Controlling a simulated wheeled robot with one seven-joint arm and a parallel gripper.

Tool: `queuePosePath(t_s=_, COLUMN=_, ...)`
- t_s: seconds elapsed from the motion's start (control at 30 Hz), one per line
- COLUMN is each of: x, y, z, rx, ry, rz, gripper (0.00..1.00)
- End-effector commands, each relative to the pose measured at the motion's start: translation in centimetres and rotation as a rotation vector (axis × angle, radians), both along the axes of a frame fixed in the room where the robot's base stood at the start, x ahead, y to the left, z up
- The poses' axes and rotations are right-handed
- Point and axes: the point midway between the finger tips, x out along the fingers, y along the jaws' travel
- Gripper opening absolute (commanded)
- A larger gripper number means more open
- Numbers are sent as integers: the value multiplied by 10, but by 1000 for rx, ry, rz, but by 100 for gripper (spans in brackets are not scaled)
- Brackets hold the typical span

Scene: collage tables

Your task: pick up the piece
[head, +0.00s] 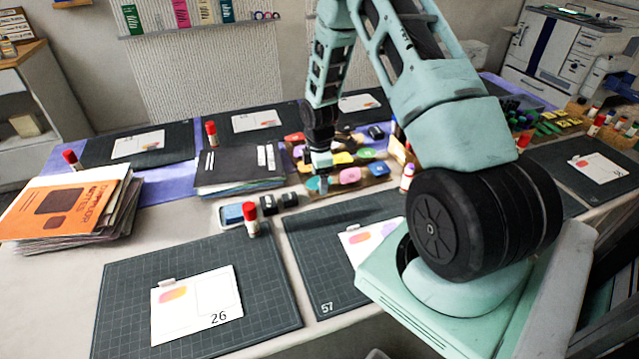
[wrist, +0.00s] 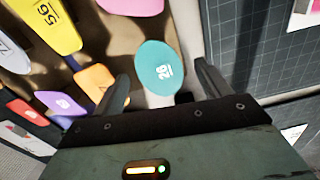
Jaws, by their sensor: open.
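A teal oval piece marked 26 (wrist: 155,66) lies in the wrist view, between and just beyond the two fingers of my gripper (wrist: 162,78). The fingers are apart with nothing held between them. In the head view my gripper (head: 319,172) is low over the near left corner of the tray of coloured pieces (head: 377,186). A white card marked 26 (head: 197,303) lies on the front left dark mat (head: 122,300).
Other pieces crowd the left in the wrist view: a yellow one (wrist: 50,22), an orange one (wrist: 97,82) and a purple one (wrist: 62,103). In the head view a blue ink pad (head: 234,214), a red-capped glue stick (head: 251,219) and a stack of dark folders (head: 238,168) stand left of the tray.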

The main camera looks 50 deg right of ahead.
Motion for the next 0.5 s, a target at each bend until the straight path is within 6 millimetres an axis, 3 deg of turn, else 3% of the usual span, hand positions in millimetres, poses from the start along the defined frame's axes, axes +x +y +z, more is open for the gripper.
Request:
queuePosePath(t_s=0.27, x=0, y=0, z=-1, rx=0, ry=0, rz=0, gripper=76)
queuePosePath(t_s=0.4, x=0, y=0, z=-1, rx=0, ry=0, rz=0, gripper=43)
queuePosePath(t_s=0.5, x=0, y=0, z=-1, rx=0, ry=0, rz=0, gripper=41)
